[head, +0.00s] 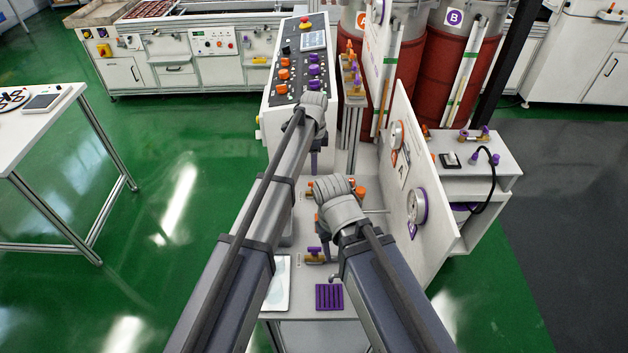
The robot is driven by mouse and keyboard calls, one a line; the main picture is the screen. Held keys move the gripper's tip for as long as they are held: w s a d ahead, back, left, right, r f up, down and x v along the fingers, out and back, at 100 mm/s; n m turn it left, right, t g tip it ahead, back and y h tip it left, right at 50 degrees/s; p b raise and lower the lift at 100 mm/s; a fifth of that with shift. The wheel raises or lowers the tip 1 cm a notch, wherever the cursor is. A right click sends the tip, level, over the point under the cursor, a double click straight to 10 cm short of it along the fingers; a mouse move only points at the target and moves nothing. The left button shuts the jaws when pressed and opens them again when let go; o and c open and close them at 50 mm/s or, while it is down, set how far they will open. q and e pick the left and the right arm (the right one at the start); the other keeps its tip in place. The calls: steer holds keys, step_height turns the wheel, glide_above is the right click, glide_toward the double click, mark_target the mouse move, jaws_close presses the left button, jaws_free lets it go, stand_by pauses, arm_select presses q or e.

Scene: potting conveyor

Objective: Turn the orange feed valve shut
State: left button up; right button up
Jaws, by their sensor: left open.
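Orange valve parts (360,192) show on the white bench, partly hidden behind my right wrist. More small orange parts show just left of that wrist. I cannot tell which is the feed valve or how its handle is turned. A brass valve with a purple handle (314,254) sits nearer on the bench. Brass fittings with orange and purple handles (351,62) stand on a post farther back. My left gripper (316,160) points down beside the control console, open and apparently empty. My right gripper (323,250) hangs near the purple-handled valve, its fingers mostly hidden by its wrist.
The sloped control console (300,62) stands behind the bench. A white upright panel (428,170) with round gauges borders the bench on the right. Red drums (455,75) stand behind. A purple slotted block (329,297) and a pale tray (278,284) lie in front.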

mark_target(314, 185)
arm_select(q)
steer(key=shift+f+b, duration=3.85)
steer(key=shift+f, duration=0.05)
arm_select(e)
steer(key=shift+f, duration=3.95)
steer(key=shift+r, duration=0.1)
arm_select(q)
jaws_close()
